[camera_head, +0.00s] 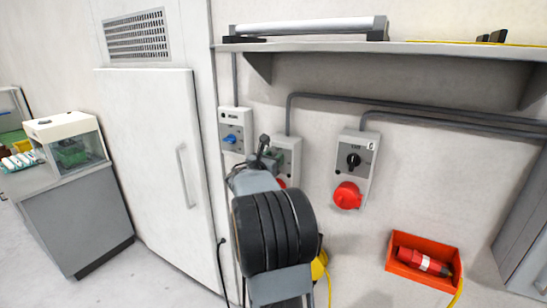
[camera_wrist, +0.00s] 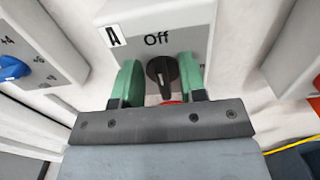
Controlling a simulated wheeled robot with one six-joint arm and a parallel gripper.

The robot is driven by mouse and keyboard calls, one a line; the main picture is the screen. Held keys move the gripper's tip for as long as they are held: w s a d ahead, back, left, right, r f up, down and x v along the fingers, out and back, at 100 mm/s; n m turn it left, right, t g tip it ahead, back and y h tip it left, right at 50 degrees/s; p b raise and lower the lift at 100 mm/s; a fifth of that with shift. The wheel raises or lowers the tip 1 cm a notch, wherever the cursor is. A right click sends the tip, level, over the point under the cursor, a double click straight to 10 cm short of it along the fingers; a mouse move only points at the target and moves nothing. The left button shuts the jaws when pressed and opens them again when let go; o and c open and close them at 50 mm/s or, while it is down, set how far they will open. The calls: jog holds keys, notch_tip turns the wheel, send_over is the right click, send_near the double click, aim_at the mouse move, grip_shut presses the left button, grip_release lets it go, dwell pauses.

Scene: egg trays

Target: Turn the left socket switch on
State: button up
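The left socket (camera_head: 292,146) is a grey wall box, mostly hidden behind my arm in the head view. In the wrist view the left socket box (camera_wrist: 188,15) carries the label A and the word Off. Its black switch knob (camera_wrist: 161,72) stands upright, one end towards Off. My gripper (camera_wrist: 157,85) is open, with one green finger on each side of the knob and visible gaps to it. In the head view my gripper (camera_head: 268,153) is in front of the left socket. A bit of red shows below the knob.
The right socket (camera_head: 368,141) has a black knob and a red plug cover. A box with a blue knob (camera_head: 231,139) is on the left. A shelf (camera_head: 420,47) runs above. A white door (camera_head: 150,150) is further left.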

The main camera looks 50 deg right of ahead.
jog(key=shift+c, duration=0.2)
grip_shut()
jog(key=shift+f+b, duration=0.15)
jog(key=shift+b, duration=0.35)
jog(key=m+b, duration=0.2)
jog(key=b, duration=0.1)
jog(key=m+b, duration=0.1)
jog(key=b, duration=0.1)
jog(key=shift+s+d+f, duration=0.15)
jog(key=shift+s+f, duration=0.1)
jog(key=shift+f, duration=0.1)
jog(key=m+b, duration=0.2)
jog(key=b, duration=0.2)
jog(key=s+m+b, duration=0.1)
jog(key=m+b, duration=0.2)
jog(key=b, duration=0.2)
jog(key=shift+d+f, duration=0.1)
jog(key=shift+f, duration=0.1)
jog(key=m+b, duration=0.5)
jog(key=b, duration=0.1)
jog(key=shift+s+f+m+b, duration=0.25)
jog(key=shift+f+m+b, duration=0.1)
jog(key=shift+m, duration=0.05)
jog(key=m+b, duration=0.3)
jog(key=m, duration=0.1)
jog(key=shift+d+f+b, duration=0.1)
jog(key=shift+f+b, duration=0.1)
jog(key=shift+b, duration=0.2)
